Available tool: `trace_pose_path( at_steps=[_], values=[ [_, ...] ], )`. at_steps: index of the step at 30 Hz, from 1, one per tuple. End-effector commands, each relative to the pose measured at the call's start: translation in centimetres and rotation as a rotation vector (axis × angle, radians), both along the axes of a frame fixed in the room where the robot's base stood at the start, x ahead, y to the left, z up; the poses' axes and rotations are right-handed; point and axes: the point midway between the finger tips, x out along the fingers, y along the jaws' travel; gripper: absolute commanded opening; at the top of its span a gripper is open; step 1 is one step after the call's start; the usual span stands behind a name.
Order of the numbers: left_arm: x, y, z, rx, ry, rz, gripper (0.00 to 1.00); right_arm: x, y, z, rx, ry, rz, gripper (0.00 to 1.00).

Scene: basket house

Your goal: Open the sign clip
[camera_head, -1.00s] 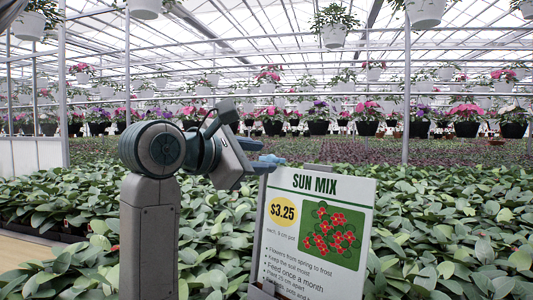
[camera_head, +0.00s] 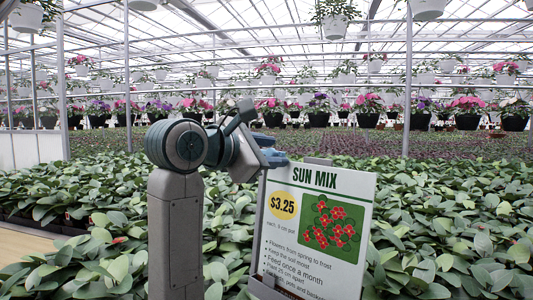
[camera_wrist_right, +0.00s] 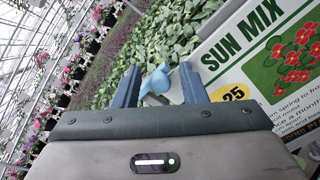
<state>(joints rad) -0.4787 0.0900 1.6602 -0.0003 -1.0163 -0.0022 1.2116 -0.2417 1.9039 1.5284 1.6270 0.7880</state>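The white SUN MIX sign (camera_head: 292,231) stands upright at the right of centre in the head view. Its upper left part also shows tilted in the wrist view (camera_wrist_right: 238,62). A light blue piece (camera_wrist_right: 157,80), which looks like the sign clip, shows between my right gripper's fingers beside the sign's edge. My right gripper (camera_wrist_right: 160,68) is open, with a finger on each side of this piece and gaps visible. In the head view the gripper (camera_head: 274,158) is at the sign's upper left corner, where the clip cannot be told apart. My left gripper is not in view.
Dense green leafy plants (camera_head: 455,220) surround the sign. A metal post (camera_head: 407,90) rises at the right behind the plants. Potted flowers (camera_head: 367,107) hang in rows at the back. The air above the plants at the right of the sign is clear.

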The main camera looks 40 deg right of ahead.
Motion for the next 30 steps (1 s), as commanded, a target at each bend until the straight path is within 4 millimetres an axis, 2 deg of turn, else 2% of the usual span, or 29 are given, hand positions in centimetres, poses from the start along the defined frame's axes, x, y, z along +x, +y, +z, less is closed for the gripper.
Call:
trace_pose_path(
  at_steps=[30],
  values=[
    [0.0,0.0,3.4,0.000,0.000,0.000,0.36,3.5,0.2,3.5,0.000,0.001,0.000,0.38]
  ],
)
